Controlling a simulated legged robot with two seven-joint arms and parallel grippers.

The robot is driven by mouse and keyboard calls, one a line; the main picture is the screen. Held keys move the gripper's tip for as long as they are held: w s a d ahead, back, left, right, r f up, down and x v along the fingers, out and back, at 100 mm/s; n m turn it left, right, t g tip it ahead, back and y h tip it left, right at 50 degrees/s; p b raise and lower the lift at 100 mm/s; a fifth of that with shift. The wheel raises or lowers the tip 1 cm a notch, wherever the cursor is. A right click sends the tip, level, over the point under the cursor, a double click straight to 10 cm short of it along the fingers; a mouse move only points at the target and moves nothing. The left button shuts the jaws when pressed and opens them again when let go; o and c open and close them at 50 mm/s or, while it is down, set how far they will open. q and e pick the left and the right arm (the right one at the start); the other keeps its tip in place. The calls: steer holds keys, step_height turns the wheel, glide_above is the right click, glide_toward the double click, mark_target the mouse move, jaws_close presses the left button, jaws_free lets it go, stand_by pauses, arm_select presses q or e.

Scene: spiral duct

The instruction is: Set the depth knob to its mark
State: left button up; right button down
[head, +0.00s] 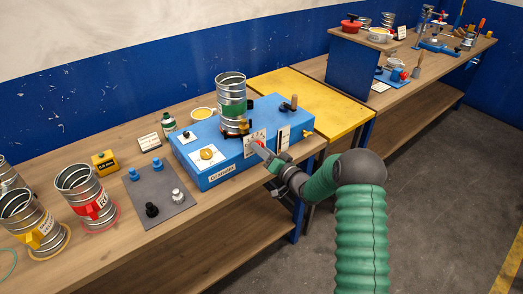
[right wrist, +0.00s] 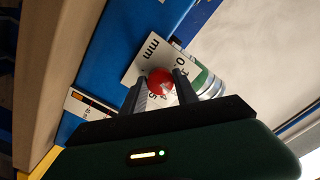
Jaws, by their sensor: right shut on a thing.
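The depth knob is a red round knob (right wrist: 160,82) on a white scale plate marked "mm" (right wrist: 150,50). My right gripper (right wrist: 161,90) is shut on this knob, with one finger on each side. In the head view the plate (head: 254,140) is on the front face of the blue machine box (head: 222,172), and my right gripper (head: 263,149) reaches it from the front right. The fingers hide most of the knob and part of the scale there, so I cannot read the knob's setting. My left gripper is not in view.
A spiral duct with a green band (head: 231,88) stands upright on the machine. A yellow dial (head: 207,154) and a white slotted plate (head: 283,138) are nearby. A grey mat (head: 148,203) with small knobs and several ducts lie left. A yellow table (head: 310,100) adjoins behind.

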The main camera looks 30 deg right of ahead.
steer(key=c, duration=1.3)
jaws_free()
steer(key=shift+s+f, duration=0.1)
steer(key=shift+f, duration=0.25)
steer(key=o, duration=0.4)
steer(key=shift+d+r, duration=0.1)
steer(key=shift+r, duration=0.05)
steer(key=shift+c, duration=0.2)
steer(key=s+d+b, duration=0.1)
steer(key=s, duration=1.5)
steer(key=shift+s+d, duration=0.2)
steer(key=shift+s, duration=0.1)
